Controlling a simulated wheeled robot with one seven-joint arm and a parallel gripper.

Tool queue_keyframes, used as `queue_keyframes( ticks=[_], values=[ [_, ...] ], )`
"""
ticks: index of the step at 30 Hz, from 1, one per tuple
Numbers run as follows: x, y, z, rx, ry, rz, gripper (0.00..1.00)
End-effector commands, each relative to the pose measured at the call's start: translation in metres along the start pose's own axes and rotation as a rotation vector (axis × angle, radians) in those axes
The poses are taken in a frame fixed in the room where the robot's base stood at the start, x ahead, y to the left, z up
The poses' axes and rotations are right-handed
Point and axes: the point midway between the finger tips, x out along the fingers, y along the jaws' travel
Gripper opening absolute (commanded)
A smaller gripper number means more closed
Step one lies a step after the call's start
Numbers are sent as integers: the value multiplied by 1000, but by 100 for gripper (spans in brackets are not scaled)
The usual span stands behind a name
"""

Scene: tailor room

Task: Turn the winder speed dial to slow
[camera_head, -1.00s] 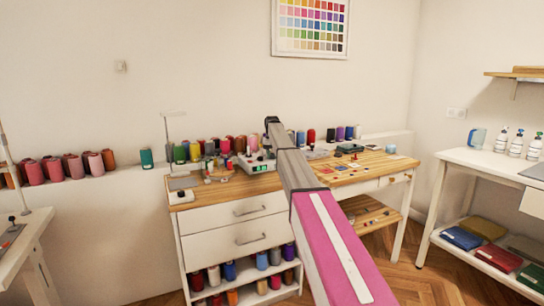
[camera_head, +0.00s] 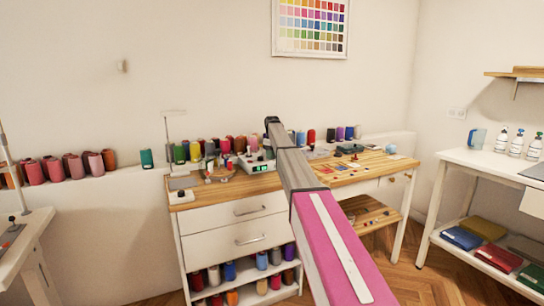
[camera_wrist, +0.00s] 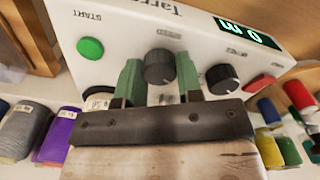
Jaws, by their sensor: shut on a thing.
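The winder (camera_head: 262,166) is a white box on the left part of the wooden-topped workbench. In the wrist view its front panel (camera_wrist: 125,38) shows tilted and close, with two black dials, a green START button (camera_wrist: 90,49), a red button (camera_wrist: 259,85) and a lit green display (camera_wrist: 240,35). My gripper (camera_wrist: 158,77) has its green fingers on either side of the left black dial (camera_wrist: 158,69) and is shut on it. The other black dial (camera_wrist: 222,79) is just right of the fingers. The dial labels are too blurred to read surely. My arm hides the gripper in the head view.
Thread cones (camera_head: 60,168) line the ledge behind the workbench (camera_head: 330,177). More spools sit on its lower shelf. In the wrist view, spools stand on both sides of the winder. A white table (camera_head: 490,165) with bottles is at the right.

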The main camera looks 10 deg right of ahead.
Motion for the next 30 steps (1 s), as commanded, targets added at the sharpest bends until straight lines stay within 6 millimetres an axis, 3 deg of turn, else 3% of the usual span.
queue_keyframes(
  ticks=[14, 15, 17, 30],
  values=[
    [0, 0, 0, -13, 0, 0, 10],
    [0, 0, 0, -13, 0, 0, 43],
    [0, 0, 0, -13, 0, 0, 59],
    [-7, 0, 0, -12, 0, 0, 59]
  ],
)
